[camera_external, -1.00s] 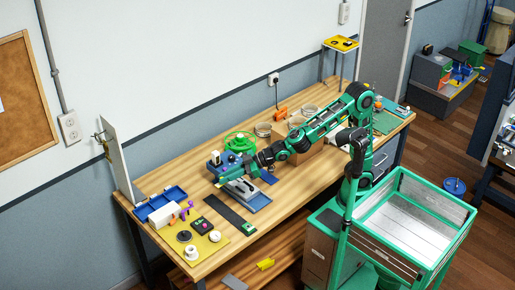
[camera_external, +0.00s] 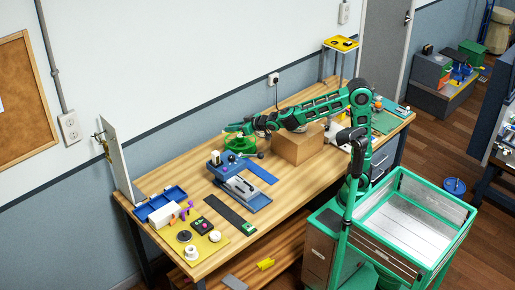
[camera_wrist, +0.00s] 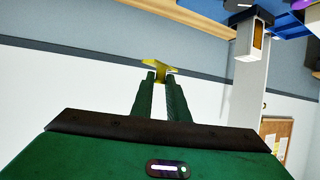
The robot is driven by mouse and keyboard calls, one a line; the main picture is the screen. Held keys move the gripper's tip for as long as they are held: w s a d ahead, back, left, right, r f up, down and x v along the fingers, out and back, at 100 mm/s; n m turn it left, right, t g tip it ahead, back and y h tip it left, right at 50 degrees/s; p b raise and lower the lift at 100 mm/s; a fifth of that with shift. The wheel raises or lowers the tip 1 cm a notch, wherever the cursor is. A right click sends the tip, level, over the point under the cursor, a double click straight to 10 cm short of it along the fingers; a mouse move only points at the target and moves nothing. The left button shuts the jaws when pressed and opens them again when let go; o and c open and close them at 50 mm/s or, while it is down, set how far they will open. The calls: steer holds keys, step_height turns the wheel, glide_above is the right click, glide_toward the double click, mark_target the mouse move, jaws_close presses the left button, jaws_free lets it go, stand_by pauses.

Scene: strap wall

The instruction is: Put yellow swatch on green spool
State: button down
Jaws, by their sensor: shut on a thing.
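The green spool (camera_external: 240,146) stands on the workbench near its back edge, behind the blue machine. My gripper (camera_external: 230,128) reaches over it in the external view, close above its top; I cannot tell whether they touch. In the wrist view my gripper (camera_wrist: 159,76) is shut on the yellow swatch (camera_wrist: 157,66), which sticks out past the fingertips. The swatch is too small to make out in the external view. The spool does not show clearly in the wrist view.
The blue machine (camera_external: 245,190) stands in front of the spool. A cardboard box (camera_external: 297,146) is to the right under my arm. A blue tray (camera_external: 162,202) and a yellow mat (camera_external: 212,244) with small parts lie at the left. A wall is close behind the bench.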

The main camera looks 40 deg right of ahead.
steer(key=w+d+m+h, duration=0.2)
steer(key=w+d, duration=0.1)
steer(key=d, duration=0.4)
glide_above(240, 142)
steer(key=d, duration=0.2)
step_height(240, 142, down, 12)
steer(key=shift+s+a+r, duration=0.1)
steer(key=shift+s+a, duration=0.05)
steer(key=shift+n, duration=0.3)
steer(key=shift+f, duration=2.05)
steer(key=shift+f, duration=0.1)
steer(key=c, duration=1.8)
jaws_free()
steer(key=shift+o, duration=0.4)
